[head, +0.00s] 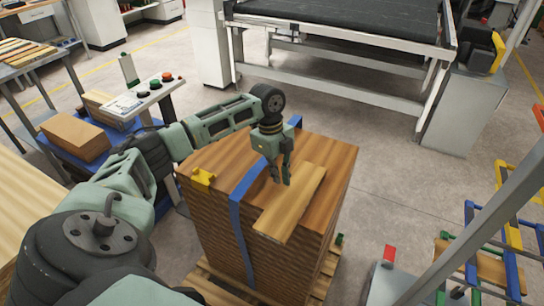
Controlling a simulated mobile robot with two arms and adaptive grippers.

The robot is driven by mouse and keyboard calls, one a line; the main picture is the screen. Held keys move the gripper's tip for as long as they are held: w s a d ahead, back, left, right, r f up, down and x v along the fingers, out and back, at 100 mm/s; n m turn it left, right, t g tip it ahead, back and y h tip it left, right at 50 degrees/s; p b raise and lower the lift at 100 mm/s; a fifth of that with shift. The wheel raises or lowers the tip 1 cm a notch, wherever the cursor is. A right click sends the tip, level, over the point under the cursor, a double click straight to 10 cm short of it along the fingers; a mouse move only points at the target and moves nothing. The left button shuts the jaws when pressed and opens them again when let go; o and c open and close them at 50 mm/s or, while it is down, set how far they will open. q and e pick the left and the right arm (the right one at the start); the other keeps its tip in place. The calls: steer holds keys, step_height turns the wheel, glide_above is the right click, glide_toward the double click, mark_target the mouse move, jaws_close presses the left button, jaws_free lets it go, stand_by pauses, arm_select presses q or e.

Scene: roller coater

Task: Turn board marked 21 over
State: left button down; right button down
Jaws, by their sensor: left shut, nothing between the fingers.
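A tall stack of brown boards (330,160) stands on a wooden pallet (213,289). A lighter, narrow board (293,208) lies flat on top of it, at the front right. I cannot read a number on any board, so I cannot tell which is marked 21. My left gripper (281,181) points down over the stack, at the upper left edge of the lighter board. Its fingers are shut with nothing between them. I cannot tell whether the fingertips touch the wood. My right gripper is not in view.
A blue strap (241,190) crosses the stack, with a yellow piece (203,177) at its left corner. A conveyor (340,25) is behind. A coloured rack (490,240) stands right. Floor between is clear.

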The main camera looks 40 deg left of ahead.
mark_target(295, 199)
arm_select(q)
steer(key=d+p, duration=0.1)
steer(key=d, duration=0.5)
steer(key=shift+s+d+r+p, duration=0.1)
steer(key=shift+s+d+p, duration=0.1)
steer(key=shift+d+p, duration=0.2)
steer(key=shift+f+p, duration=0.25)
steer(key=shift+p, duration=0.1)
steer(key=shift+f, duration=0.6)
steer(key=shift+s+f, duration=0.1)
steer(key=shift+s, duration=0.1)
